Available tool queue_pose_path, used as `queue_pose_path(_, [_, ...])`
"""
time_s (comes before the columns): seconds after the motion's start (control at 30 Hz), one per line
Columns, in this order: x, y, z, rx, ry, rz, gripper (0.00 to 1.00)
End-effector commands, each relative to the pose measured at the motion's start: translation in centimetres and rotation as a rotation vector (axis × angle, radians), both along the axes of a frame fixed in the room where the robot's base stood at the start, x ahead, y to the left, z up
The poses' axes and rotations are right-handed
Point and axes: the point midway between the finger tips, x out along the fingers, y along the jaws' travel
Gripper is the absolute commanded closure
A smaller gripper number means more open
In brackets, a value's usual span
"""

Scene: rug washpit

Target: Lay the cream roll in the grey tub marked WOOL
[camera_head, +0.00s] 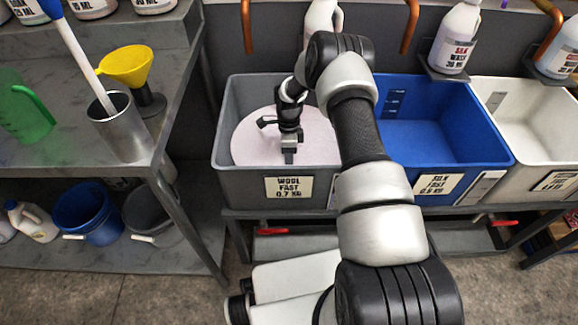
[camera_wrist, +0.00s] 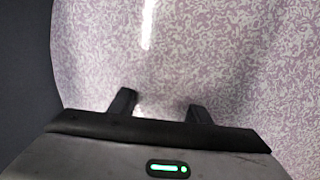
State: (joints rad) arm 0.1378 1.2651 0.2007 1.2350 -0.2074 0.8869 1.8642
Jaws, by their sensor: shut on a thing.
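The grey tub (camera_head: 237,186) carries a label reading WOOL FAST. My gripper (camera_head: 289,157) points down inside it, near its front wall. A wide, pale pinkish round surface with a mottled pattern (camera_head: 253,133) fills much of the tub; it also fills the wrist view (camera_wrist: 230,60). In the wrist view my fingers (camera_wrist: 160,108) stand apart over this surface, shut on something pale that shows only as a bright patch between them. I take this to be the cream roll, but its outline is not clear and most of it is hidden by my gripper.
A blue tub (camera_head: 480,150) marked SILK and a white tub (camera_head: 530,120) stand to the right. At left, a grey bench (camera_head: 60,175) holds a metal cup (camera_head: 120,128), a yellow funnel (camera_head: 127,66) and a green jug (camera_head: 25,115). Bottles and copper pipes line the back.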

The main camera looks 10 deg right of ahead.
Motion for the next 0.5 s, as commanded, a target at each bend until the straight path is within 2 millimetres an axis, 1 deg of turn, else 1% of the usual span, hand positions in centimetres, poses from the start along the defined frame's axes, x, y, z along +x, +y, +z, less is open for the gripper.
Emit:
queue_pose_path(0.17, [0.18, 0.0, 0.23, 0.0, -0.004, 0.0, 0.88])
queue_pose_path(0.33, [0.15, 0.0, -0.29, -0.001, -0.003, 0.0, 0.88])
queue_pose_path(0.37, [0.1, 0.0, -0.17, 0.0, -0.002, 0.001, 0.52])
queue_pose_path(0.43, [0.09, 0.0, -0.14, 0.0, -0.002, 0.001, 0.4])
queue_pose_path(0.5, [0.09, 0.0, -0.14, 0.0, -0.002, 0.001, 0.38])
